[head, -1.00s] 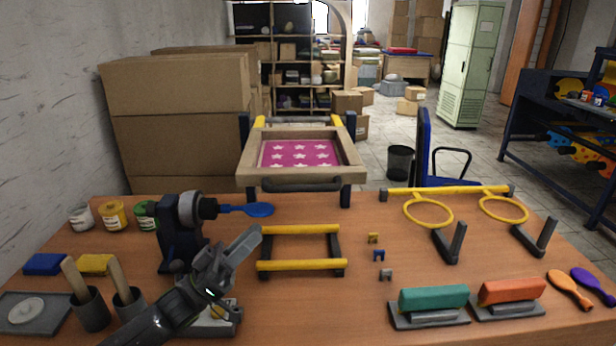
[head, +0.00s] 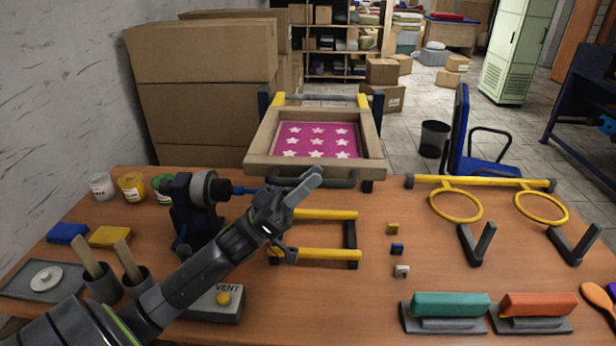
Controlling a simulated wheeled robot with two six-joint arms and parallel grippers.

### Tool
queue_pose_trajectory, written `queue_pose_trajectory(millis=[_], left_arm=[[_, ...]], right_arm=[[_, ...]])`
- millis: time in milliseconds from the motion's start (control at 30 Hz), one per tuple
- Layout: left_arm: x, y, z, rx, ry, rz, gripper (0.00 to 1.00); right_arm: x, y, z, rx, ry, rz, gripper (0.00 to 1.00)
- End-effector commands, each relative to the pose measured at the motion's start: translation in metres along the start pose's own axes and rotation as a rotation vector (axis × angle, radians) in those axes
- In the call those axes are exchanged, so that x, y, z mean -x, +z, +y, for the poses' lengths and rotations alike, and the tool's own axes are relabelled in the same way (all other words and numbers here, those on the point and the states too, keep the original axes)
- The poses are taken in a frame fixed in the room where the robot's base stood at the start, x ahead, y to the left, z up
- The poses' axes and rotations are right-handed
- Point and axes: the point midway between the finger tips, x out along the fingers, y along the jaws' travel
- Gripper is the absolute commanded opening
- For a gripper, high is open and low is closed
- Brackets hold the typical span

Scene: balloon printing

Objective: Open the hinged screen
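The hinged screen is a pale wooden frame (head: 256,158) around a pink mesh with white stars (head: 318,142). It lies down, roughly level, at the table's back edge between dark posts. A dark handle bar (head: 342,181) runs along its front side. My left gripper (head: 313,180) is at the front of the screen, its fingertips overlapping the handle's middle in the head view. I cannot tell whether it touches the handle, or how far apart the fingers are. My gripper hides part of the handle. My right gripper is not in view.
A stand with yellow bars (head: 318,254) is below my gripper. A dark device with a blue paddle (head: 196,205) stands left of my wrist. A grey VENT box (head: 214,302) is by my forearm. Yellow rings (head: 455,206) are at the right.

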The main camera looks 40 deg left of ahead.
Motion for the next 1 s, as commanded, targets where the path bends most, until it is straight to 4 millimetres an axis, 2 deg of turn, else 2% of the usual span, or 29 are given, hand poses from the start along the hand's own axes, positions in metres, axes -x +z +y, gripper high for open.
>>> queue_pose_trajectory(millis=[100, 200, 400, 767, 1000], left_arm=[[0.0, 0.0, 0.0, 0.0, 0.0, 0.0, 0.23], [0.0, 0.0, 0.0, 0.0, 0.0, 0.0, 0.23], [0.0, 0.0, 0.0, 0.0, 0.0, 0.0, 0.0], [-0.002, -0.002, 0.0, 0.002, -0.003, 0.0, 0.0], [-0.017, -0.017, 0.003, 0.029, -0.03, 0.001, 0.0]], right_arm=[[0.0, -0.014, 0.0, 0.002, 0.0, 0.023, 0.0], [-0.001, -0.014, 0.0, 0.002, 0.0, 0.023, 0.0], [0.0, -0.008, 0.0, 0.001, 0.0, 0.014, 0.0], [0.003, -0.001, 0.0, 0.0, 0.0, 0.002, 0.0], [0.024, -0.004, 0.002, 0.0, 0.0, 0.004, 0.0]])
